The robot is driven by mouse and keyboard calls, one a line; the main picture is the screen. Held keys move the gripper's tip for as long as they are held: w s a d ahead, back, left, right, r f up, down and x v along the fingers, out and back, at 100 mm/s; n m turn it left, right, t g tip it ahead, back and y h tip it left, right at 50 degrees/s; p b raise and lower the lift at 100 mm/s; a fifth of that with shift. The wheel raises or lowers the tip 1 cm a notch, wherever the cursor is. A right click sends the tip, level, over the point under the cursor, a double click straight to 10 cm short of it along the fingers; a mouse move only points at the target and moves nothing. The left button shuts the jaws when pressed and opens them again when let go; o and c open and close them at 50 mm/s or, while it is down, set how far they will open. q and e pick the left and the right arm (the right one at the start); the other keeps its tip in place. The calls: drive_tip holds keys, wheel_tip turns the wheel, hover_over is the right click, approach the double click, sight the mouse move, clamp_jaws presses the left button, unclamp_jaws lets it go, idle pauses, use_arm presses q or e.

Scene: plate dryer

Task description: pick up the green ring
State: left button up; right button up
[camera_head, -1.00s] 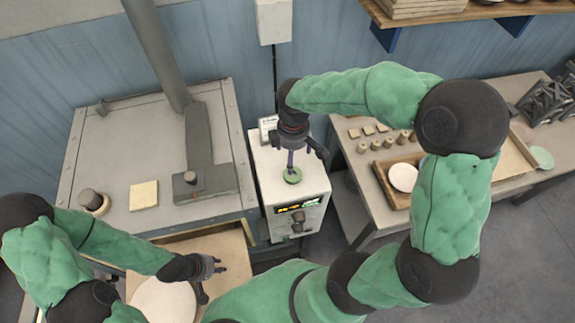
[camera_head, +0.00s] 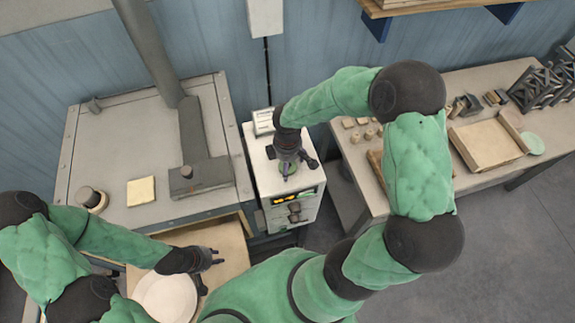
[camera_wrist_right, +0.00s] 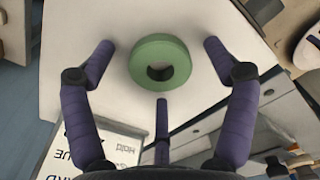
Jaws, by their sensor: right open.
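The green ring (camera_wrist_right: 160,47) lies flat on the white top of a small box-shaped device. In the head view the ring (camera_head: 286,169) is mostly hidden under my right gripper (camera_head: 288,168). In the right wrist view my right gripper (camera_wrist_right: 159,62) is open, with purple fingers spread left, right and below the ring, apart from it. The ring lies between the fingers, nothing held. My left gripper (camera_head: 214,268) appears open, over the open drawer beside a round white plate (camera_head: 168,296); whether it touches the plate cannot be told.
The device (camera_head: 295,208) has a lit display and knobs on its front. A label sign (camera_head: 263,122) stands at its back. The large grey box (camera_head: 140,150) is close on the left. A worktable (camera_head: 465,100) with a tray and small parts stands on the right.

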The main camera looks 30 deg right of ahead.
drive_tip(key=c, duration=1.2)
drive_tip(key=shift+r, duration=0.1)
drive_tip(key=shift+c, duration=0.2)
